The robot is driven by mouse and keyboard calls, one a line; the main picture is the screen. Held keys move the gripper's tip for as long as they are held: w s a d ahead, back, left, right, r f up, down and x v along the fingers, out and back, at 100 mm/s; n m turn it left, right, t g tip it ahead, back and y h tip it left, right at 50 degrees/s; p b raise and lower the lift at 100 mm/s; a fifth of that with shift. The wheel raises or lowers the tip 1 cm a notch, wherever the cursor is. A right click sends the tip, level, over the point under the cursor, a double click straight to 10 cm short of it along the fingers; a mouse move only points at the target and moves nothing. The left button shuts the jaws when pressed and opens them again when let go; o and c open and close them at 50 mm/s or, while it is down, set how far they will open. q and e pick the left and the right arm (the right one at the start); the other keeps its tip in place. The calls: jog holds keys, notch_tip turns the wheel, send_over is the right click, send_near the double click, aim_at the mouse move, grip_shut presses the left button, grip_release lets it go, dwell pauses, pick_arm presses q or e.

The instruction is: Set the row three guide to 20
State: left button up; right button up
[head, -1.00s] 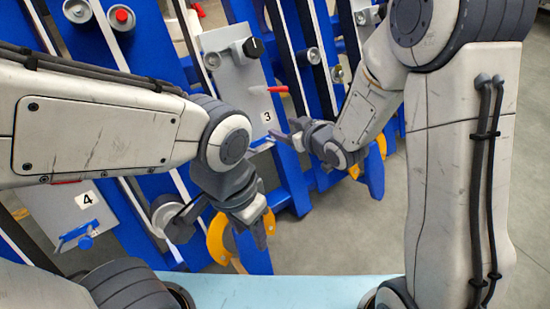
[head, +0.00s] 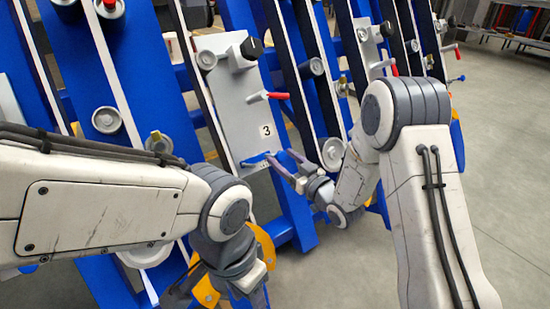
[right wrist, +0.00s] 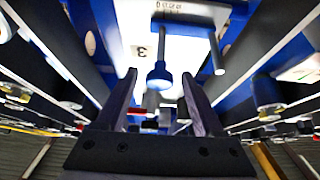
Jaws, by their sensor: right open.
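The row three panel (head: 236,105) is a grey upright plate marked 3, left of centre in the head view. At its lower end is a blue guide with a handle (head: 256,159). My right gripper (head: 281,162) is open, close beside the guide at the panel's lower right edge. In the right wrist view the guide's round blue knob (right wrist: 160,74) appears between the open fingertips (right wrist: 158,76); I cannot tell whether they touch it. A printed scale (right wrist: 168,7) shows above it, too blurred to read. My left gripper (head: 248,294) is cut off at the bottom; its jaw state is unclear.
The panel also carries a black knob (head: 251,48) and a red-tipped lever (head: 276,96). A similar panel (head: 369,45) stands to the right, with another red lever. Blue beams and rollers surround the panel. Open grey floor (head: 500,150) lies at the right.

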jog(key=shift+b+x, duration=0.65)
jog(key=shift+x, duration=1.55)
grip_shut()
jog(key=shift+d, duration=0.1)
